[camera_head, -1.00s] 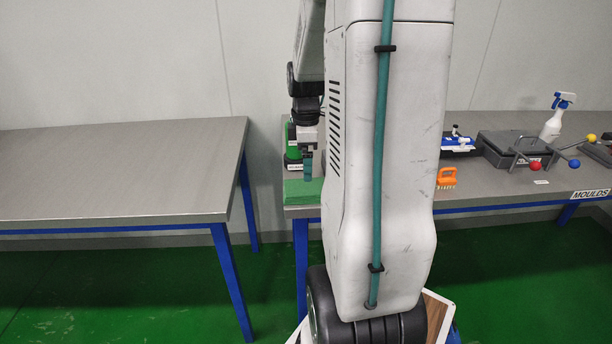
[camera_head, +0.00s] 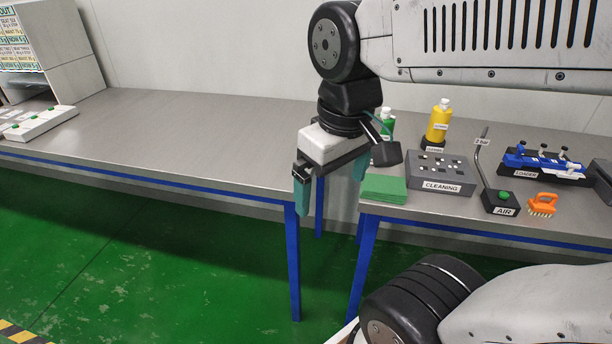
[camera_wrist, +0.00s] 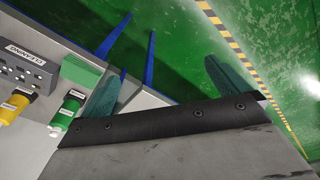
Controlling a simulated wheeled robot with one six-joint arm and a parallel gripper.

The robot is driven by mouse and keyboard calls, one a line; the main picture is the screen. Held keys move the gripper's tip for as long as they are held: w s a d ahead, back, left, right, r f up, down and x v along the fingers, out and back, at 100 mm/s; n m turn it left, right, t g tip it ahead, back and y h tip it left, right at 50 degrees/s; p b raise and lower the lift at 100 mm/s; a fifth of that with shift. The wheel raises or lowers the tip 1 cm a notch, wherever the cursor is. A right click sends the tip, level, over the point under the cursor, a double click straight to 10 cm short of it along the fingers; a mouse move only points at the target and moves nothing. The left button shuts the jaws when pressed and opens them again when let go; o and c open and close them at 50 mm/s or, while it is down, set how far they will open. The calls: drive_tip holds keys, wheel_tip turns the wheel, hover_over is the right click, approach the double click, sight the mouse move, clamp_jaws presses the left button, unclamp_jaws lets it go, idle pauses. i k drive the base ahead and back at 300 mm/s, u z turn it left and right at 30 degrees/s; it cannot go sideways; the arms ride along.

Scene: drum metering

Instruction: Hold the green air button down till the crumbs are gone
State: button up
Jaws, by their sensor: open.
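The green air button (camera_head: 504,195) sits on a small black box labelled AIR (camera_head: 498,204), on the right table near its front edge. A bent grey air pipe (camera_head: 480,158) rises beside it. My gripper (camera_head: 331,190) is open and empty, with teal fingers pointing down at the gap between the two tables, well left of the button. In the wrist view my gripper (camera_wrist: 165,85) also shows its fingers spread apart with nothing between them. The button is not in the wrist view. I can make out no crumbs.
Close to my gripper on the right table are green cloths (camera_head: 384,189), a grey CLEANING block (camera_head: 440,172) and a yellow bottle (camera_head: 438,125). An orange brush (camera_head: 543,204) and a blue loader (camera_head: 545,162) stand right of the air box. The left table (camera_head: 190,125) is mostly clear.

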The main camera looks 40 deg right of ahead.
sight(503, 195)
drive_tip(key=z, duration=1.95)
